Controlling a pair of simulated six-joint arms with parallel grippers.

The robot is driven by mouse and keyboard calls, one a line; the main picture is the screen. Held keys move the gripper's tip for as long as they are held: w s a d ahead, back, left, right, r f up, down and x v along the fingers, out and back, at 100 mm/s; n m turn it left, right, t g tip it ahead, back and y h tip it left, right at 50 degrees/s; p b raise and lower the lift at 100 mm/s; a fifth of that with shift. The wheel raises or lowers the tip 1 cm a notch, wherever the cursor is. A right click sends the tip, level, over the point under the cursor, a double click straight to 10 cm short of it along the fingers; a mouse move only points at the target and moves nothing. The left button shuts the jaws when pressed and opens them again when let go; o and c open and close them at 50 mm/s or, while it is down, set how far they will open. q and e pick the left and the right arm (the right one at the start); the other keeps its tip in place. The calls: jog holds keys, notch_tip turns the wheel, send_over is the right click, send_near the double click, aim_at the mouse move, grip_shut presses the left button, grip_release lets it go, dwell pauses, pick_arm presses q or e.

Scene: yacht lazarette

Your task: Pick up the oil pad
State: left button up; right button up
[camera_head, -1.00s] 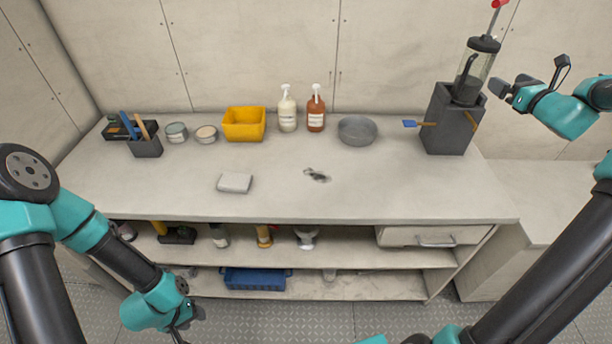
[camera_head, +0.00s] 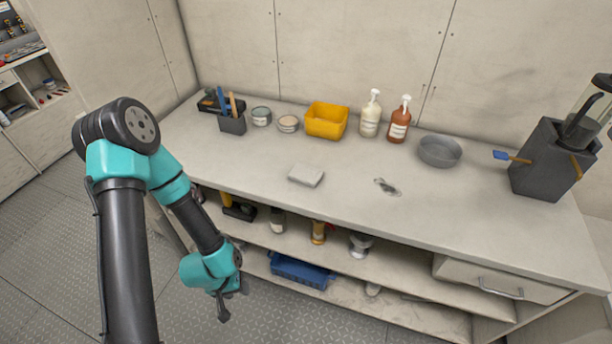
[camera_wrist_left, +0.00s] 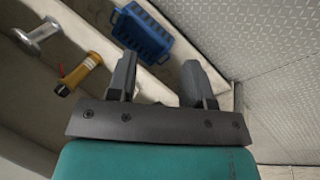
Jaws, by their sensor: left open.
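A pale grey rectangular pad (camera_head: 306,175), which looks like the oil pad, lies flat on the worktop left of its middle in the head view. My left gripper (camera_head: 226,305) hangs low in front of the bench, below worktop height and apart from the pad. In the left wrist view its two fingers (camera_wrist_left: 158,82) are spread with nothing between them. The pad does not show in that view. My right gripper is out of the head view.
A yellow bin (camera_head: 326,121), two pump bottles and a grey bowl (camera_head: 439,152) stand along the back. The lower shelf holds a blue crate (camera_head: 300,271), also in the wrist view (camera_wrist_left: 143,32).

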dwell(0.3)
pick_arm(q)
jog(key=o, duration=1)
